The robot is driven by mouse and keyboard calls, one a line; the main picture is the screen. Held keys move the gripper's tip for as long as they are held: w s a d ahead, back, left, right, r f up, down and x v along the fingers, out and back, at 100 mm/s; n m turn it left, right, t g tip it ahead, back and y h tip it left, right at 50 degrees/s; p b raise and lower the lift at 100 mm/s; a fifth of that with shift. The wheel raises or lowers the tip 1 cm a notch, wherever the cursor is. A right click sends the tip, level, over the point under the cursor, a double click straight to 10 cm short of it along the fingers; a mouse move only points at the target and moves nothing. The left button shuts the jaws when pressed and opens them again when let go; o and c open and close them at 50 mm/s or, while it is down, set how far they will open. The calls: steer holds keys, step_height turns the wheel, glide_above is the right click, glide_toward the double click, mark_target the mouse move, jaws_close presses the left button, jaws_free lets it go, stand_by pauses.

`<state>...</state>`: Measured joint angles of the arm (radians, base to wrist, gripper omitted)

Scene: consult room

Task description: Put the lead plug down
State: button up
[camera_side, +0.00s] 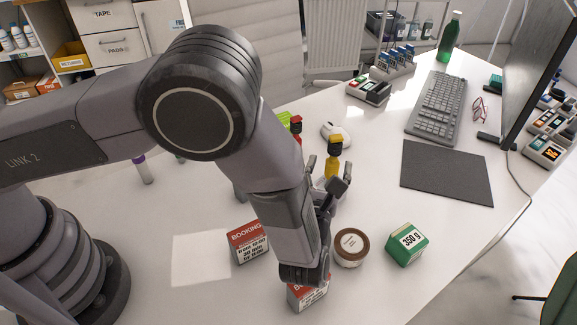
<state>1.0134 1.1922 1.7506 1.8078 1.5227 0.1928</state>
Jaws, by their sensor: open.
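My gripper (326,177) points away from the camera over the desk, with its fingers apart. A small upright yellow plug-like piece (333,164) with a dark collar and orange top stands just beyond the fingertips. It looks like the lead plug, but I cannot be sure. Whether a finger touches it, and what its lower end rests on, I cannot tell.
A round brown-rimmed tub (350,246), a green 350 g box (407,244) and a red-and-white booking box (247,243) stand nearby. Another red-and-white box (309,294) is partly under my wrist.

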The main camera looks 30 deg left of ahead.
steer(key=w+a+r+n+g+y, duration=0.1)
steer(key=a+r+n+g+y, duration=0.7)
steer(key=a+r, duration=0.5)
steer(key=s+a+r+n+g+h, duration=0.25)
steer(key=s+a+r+n, duration=0.2)
steer(key=a, duration=0.25)
steer(key=s+a+r+n+g+h, duration=0.1)
steer(key=s+a+r+n+g, duration=0.2)
steer(key=a+n, duration=0.35)
steer(key=s+a+r+n+t+h, duration=0.1)
steer(key=s+a+r+n+h, duration=0.1)
steer(key=s+n+h, duration=0.3)
steer(key=s+a+r+n+t+h, duration=0.1)
steer(key=s+n+h, duration=0.4)
steer(key=s, duration=0.9)
step_height(320, 180, up, 2)
steer(key=a+n, duration=0.1)
steer(key=n, duration=0.2)
steer(key=shift+s+r, duration=0.15)
steer(key=shift+s, duration=0.1)
